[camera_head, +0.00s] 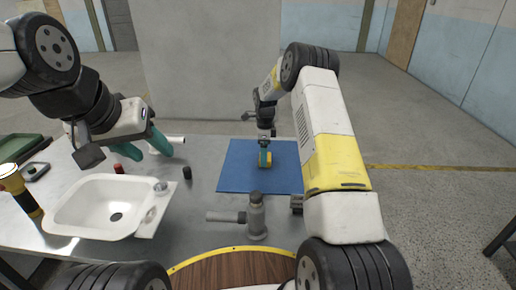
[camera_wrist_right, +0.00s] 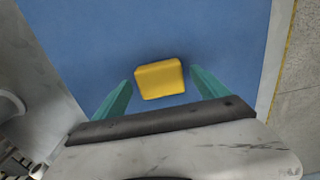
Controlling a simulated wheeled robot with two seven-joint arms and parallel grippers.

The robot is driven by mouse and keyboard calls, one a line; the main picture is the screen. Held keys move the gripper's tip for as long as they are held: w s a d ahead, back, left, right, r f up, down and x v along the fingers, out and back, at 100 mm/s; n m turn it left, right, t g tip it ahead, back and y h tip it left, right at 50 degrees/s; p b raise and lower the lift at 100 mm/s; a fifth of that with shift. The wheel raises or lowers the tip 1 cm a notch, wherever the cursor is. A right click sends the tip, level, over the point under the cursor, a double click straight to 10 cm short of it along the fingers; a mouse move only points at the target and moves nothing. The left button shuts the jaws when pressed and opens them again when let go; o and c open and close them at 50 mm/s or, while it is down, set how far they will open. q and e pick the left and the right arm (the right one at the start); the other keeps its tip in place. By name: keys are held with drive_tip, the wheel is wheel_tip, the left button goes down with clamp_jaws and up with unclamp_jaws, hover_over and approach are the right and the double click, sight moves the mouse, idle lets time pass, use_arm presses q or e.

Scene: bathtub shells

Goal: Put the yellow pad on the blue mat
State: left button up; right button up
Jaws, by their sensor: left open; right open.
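The yellow pad (camera_wrist_right: 159,79) is a small rounded block lying on the blue mat (camera_wrist_right: 215,30). In the head view the pad (camera_head: 268,159) shows partly behind my right gripper (camera_head: 264,158), over the middle of the mat (camera_head: 237,180). In the right wrist view my right gripper (camera_wrist_right: 160,95) is open, with one green finger on each side of the pad and gaps between. I cannot tell the exact height of the fingertips over the mat. My left gripper (camera_head: 142,147) is open and empty, above the table at the left.
A white sink (camera_head: 85,207) sits at the left of the grey table. A yellow and black flashlight (camera_head: 18,190) stands left of it. A grey pipe fitting (camera_head: 256,215) stands in front of the mat. A red cap (camera_head: 119,168) and a dark cylinder (camera_head: 187,172) are nearby.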

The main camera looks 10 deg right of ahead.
drive_tip(key=s+r+n+t, duration=0.1)
drive_tip(key=s+r+n, duration=0.15)
drive_tip(key=r, duration=0.85)
drive_tip(key=s+r+n, duration=0.2)
drive_tip(key=s+r, duration=0.1)
drive_tip(key=r, duration=0.7)
drive_tip(key=s+r+n+t+y, duration=0.15)
drive_tip(key=s+r+n, duration=0.25)
drive_tip(key=s+r, duration=0.5)
drive_tip(key=s+r+n+t, duration=0.1)
drive_tip(key=s+n+t, duration=0.2)
drive_tip(key=s+n, duration=0.9)
drive_tip(key=shift+s+a+r+t+y, duration=0.25)
drive_tip(key=shift+s+r+t+y, duration=0.15)
drive_tip(key=shift+s, duration=6.2)
